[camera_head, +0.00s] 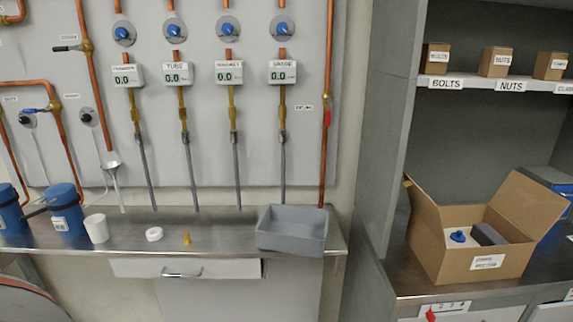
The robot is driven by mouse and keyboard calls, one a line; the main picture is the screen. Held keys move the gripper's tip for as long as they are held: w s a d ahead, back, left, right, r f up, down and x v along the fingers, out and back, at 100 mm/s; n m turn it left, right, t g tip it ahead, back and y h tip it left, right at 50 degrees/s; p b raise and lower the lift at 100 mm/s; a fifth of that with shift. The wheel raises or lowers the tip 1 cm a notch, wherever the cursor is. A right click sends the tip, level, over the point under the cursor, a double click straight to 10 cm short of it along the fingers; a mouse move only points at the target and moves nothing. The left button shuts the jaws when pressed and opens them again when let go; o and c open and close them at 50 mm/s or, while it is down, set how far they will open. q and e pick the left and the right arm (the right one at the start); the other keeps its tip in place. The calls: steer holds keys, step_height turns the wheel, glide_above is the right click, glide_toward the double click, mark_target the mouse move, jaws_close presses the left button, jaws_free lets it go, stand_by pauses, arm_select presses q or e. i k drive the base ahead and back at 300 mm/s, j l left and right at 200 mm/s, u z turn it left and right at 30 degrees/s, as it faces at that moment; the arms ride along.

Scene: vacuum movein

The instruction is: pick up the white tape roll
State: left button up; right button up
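The white tape roll (154,234) lies flat on the metal bench, between a white cup and a small yellow brass fitting. It looks like a low white ring and nothing touches it. Neither of my grippers shows in the head view.
On the metal bench (215,229) stand a white cup (97,228), a brass fitting (187,239), a grey bin (290,231) and blue containers (66,211). Grey pipes come down to the bench behind. An open cardboard box (482,262) sits on the right counter.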

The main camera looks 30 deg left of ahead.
mark_target(154, 234)
steer(key=u, duration=1.85)
